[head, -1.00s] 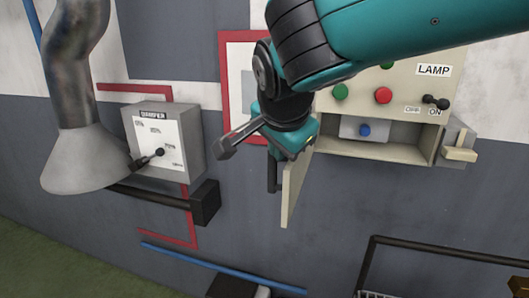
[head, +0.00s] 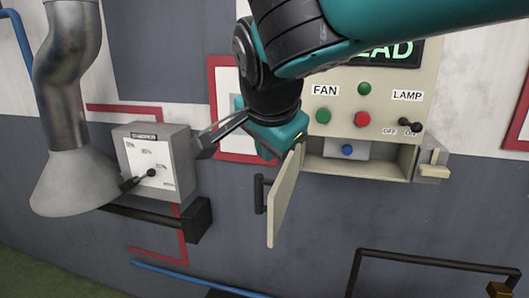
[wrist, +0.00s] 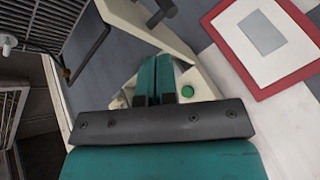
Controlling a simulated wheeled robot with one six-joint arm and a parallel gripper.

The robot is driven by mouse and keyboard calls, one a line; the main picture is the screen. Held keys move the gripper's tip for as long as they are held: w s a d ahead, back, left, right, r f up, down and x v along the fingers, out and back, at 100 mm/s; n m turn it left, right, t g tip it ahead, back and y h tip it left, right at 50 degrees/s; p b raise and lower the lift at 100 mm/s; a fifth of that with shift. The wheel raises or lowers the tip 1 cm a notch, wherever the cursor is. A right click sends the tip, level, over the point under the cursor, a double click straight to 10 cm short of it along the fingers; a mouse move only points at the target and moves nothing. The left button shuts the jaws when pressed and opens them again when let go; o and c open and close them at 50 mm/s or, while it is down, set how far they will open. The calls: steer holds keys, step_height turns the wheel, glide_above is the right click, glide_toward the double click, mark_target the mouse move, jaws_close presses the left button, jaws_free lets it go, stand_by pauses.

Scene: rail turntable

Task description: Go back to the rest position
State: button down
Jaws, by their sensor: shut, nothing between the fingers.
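My gripper (wrist: 156,68) shows in the wrist view with its two teal fingers together, shut and empty. In the head view my teal and black arm reaches in from the upper right, and its end is in front of the left part of a cream control panel (head: 440,70). The fingertips are hard to make out there. Below my wrist, the panel's small door (head: 284,205) stands open on the left of a compartment. A blue button (head: 347,149) sits inside the compartment. My arm hides part of the panel and its green-lettered display (head: 400,50).
A grey damper box (head: 170,150) with a lever is on the wall at left, beside a metal duct (head: 70,110). The panel carries red and green buttons and a LAMP switch (head: 410,125). A dark rail (head: 430,262) is at lower right. Bare wall lies below the compartment.

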steer(key=s+d+f+n+g+y+b, duration=0.25)
steer(key=s+d+f+n+b, duration=0.45)
steer(key=f, duration=0.4)
steer(key=s+d+f+n+g+y+b, duration=0.2)
steer(key=s+d+f+n+g+b, duration=0.2)
steer(key=s+f+n, duration=0.5)
steer(key=s+f+b, duration=0.1)
steer(key=s, duration=0.3)
steer(key=shift+s+d+n, duration=0.25)
steer(key=shift+d+n, duration=0.05)
steer(key=shift+n, duration=0.1)
